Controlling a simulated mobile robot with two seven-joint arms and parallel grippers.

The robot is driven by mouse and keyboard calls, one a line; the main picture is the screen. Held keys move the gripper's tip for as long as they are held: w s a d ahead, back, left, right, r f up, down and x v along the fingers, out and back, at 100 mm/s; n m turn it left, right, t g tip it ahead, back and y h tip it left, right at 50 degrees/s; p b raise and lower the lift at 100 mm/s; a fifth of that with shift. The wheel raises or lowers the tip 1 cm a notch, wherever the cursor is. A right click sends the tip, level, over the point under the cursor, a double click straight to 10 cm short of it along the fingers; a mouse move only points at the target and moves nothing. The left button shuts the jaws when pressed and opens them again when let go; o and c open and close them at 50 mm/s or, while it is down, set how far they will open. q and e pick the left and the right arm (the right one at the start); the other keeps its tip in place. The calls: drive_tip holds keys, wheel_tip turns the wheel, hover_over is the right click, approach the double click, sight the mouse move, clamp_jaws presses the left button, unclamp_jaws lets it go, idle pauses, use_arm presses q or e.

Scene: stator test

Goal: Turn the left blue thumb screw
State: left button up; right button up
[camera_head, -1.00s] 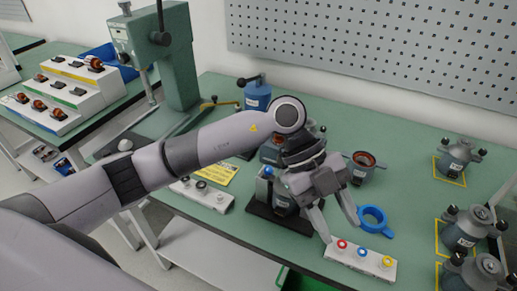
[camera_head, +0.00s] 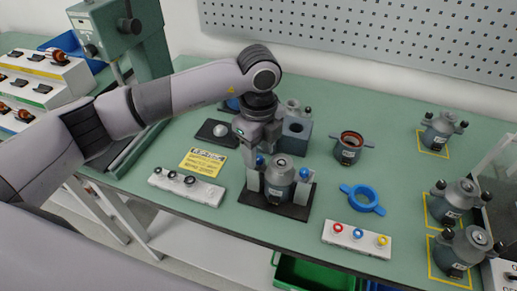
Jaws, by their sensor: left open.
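A grey stator housing (camera_head: 280,174) stands upright on a black base plate (camera_head: 290,209) near the table's front edge. The left blue thumb screw (camera_head: 260,160) is at its upper left. The right blue thumb screw (camera_head: 304,173) is at its upper right. My left gripper (camera_head: 258,155) points down at the left screw from above and behind. Its fingers are open and close around or beside that screw; I cannot tell whether they touch it. The gripper hides part of the housing's left side. My right gripper is not in view.
A blue ring (camera_head: 362,198) and a white block with coloured rings (camera_head: 357,240) lie to the right. A white block with dark knobs (camera_head: 187,186) and a yellow sign (camera_head: 203,162) are left. A grey block (camera_head: 294,135) stands behind. Several other housings stand far right.

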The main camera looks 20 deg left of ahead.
use_arm(q)
drive_tip(key=shift+f, duration=0.45)
clamp_jaws()
